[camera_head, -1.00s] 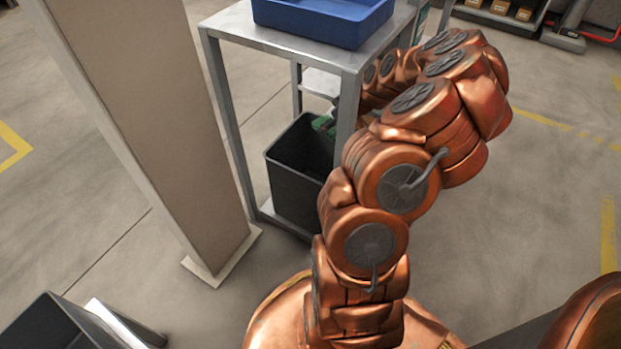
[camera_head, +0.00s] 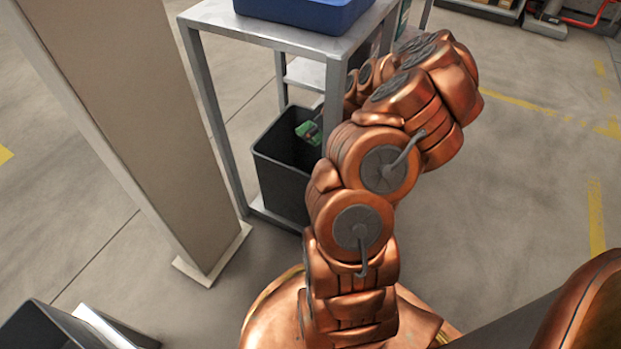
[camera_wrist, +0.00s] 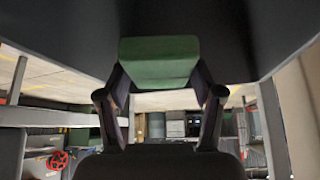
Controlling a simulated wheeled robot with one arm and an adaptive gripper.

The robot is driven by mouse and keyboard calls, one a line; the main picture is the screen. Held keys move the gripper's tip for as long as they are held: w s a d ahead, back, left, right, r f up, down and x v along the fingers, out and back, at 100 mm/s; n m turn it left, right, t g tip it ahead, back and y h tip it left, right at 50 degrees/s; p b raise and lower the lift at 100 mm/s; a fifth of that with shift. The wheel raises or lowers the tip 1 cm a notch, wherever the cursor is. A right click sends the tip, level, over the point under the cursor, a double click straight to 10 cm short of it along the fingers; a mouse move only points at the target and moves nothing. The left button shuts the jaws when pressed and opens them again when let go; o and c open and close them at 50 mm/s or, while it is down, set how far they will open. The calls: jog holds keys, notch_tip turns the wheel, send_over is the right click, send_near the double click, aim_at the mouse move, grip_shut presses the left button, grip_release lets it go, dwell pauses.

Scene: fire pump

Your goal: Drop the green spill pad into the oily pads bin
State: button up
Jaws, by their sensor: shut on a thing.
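The green spill pad (camera_head: 306,129) shows at the mouth of a black bin (camera_head: 282,179) under the metal table in the head view. No label shows on this bin, so I cannot tell if it is the oily pads bin. In the wrist view the green pad (camera_wrist: 159,62) sits between the fingers of my gripper (camera_wrist: 160,75), which is shut on it. The gripper is mostly hidden behind my arm and the table in the head view. I cannot tell how deep the pad is inside the rim.
A metal table (camera_head: 260,35) with a blue tray (camera_head: 305,12) stands over the bin, its legs close to my arm. A beige column (camera_head: 130,110) stands to the left. Another dark bin (camera_head: 45,328) is at the lower left. The floor to the right is open.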

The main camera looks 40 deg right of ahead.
jog(key=o, duration=1.3)
jog(key=v, duration=1.2)
jog(key=shift+s, duration=0.1)
